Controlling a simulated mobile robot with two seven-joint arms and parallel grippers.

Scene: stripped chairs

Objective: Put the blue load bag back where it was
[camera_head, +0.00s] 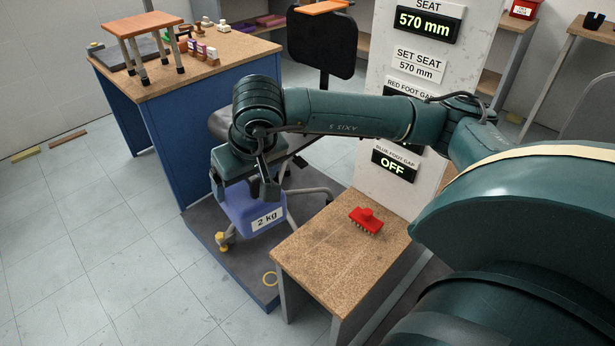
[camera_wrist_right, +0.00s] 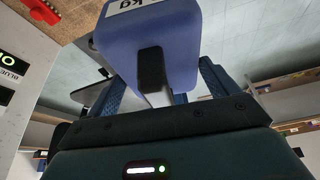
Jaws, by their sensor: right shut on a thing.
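The blue load bag (camera_head: 248,208) is a violet-blue block with a white "2 kg" label. My right gripper (camera_head: 245,187) is shut on it from above. The bag hangs below the gripper, over or in front of the chair's base; the head view does not show clearly whether it touches anything. In the right wrist view the bag (camera_wrist_right: 170,35) fills the top middle, with a black strip on its near face and blue fingers of the gripper (camera_wrist_right: 160,88) on either side. The chair (camera_head: 322,45) stands behind my arm, its seat partly hidden. My left gripper is not in view.
A low wooden table (camera_head: 335,265) at front right carries a red brush-like thing (camera_head: 366,219). A blue workbench (camera_head: 185,130) stands at left with a small stool (camera_head: 142,26) on it. A panel (camera_head: 412,190) reads "OFF".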

